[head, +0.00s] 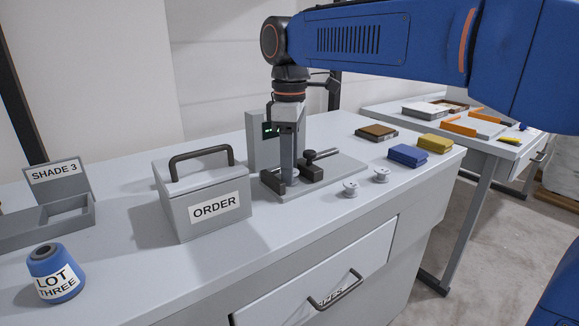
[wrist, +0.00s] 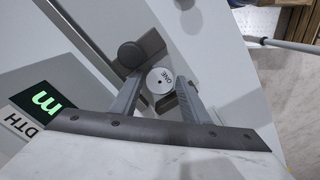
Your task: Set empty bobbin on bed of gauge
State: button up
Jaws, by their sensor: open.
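The gauge has a flat grey bed (head: 335,172), a dark clamp block with a knob (head: 311,170) and an upright grey housing. My gripper (head: 290,178) points straight down over the left part of the bed. In the wrist view, a pale round bobbin marked ONE (wrist: 160,76) sits between the two fingers of my gripper (wrist: 157,88), which are open. The bobbin appears to be on the bed, beside the dark gauge blocks; contact with the fingers cannot be told. Two other pale bobbins, one nearer (head: 350,190) and one farther right (head: 381,175), stand on the counter right of the gauge.
A grey ORDER box (head: 178,200) with a handle stands left of the gauge. A blue LOT THREE cone (head: 55,275) and a SHADE 3 tray (head: 70,213) are farther left. Blue (head: 407,155) and yellow (head: 435,143) blocks lie at the right. The counter's front strip is clear.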

notch_tip(320, 180, up, 12)
jog(key=s+d+f+m+t, duration=0.1)
jog(key=s+d+f+m, duration=0.3)
jog(key=d+f, duration=0.3)
jog(key=s+d+f+m+t, duration=0.1)
jog(key=s+d+f+m, duration=0.35)
jog(key=d, duration=0.55)
jog(key=s+d+f+m+t, duration=0.1)
jog(key=s+d+f+m, duration=0.2)
jog(key=f, duration=0.7)
jog(key=s+d+f+m+t, duration=0.1)
jog(key=s+d+f+m, duration=0.3)
jog(key=s+d+f, duration=0.3)
notch_tip(320, 180, down, 3)
jog(key=shift+s+t, duration=0.4)
jog(key=shift+s, duration=0.7)
